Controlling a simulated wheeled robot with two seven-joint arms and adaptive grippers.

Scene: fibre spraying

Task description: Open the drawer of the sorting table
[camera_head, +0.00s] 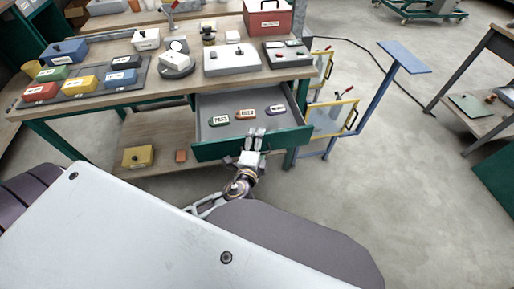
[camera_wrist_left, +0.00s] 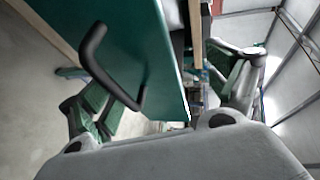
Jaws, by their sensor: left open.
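The sorting table (camera_head: 105,105) has a green-fronted drawer (camera_head: 222,148) that stands pulled out, showing its grey inside. Three small labelled pieces, green (camera_head: 219,120), orange (camera_head: 245,114) and purple (camera_head: 275,110), lie in it. My left gripper (camera_head: 255,136) is at the drawer front, near its middle right. In the left wrist view the green drawer front (camera_wrist_left: 150,45) and its black bar handle (camera_wrist_left: 112,75) lie between the spread fingers of the gripper (camera_wrist_left: 165,88). The fingers look apart from the handle. The handle is hidden in the head view. My right gripper is not in view.
The tabletop holds coloured boxes on a tray (camera_head: 143,82), white devices (camera_head: 232,60) and a red box (camera_head: 268,18). A yellow box (camera_head: 138,156) sits on the lower shelf. A blue stand (camera_head: 375,85) and yellow-framed gates (camera_head: 332,118) stand right of the drawer.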

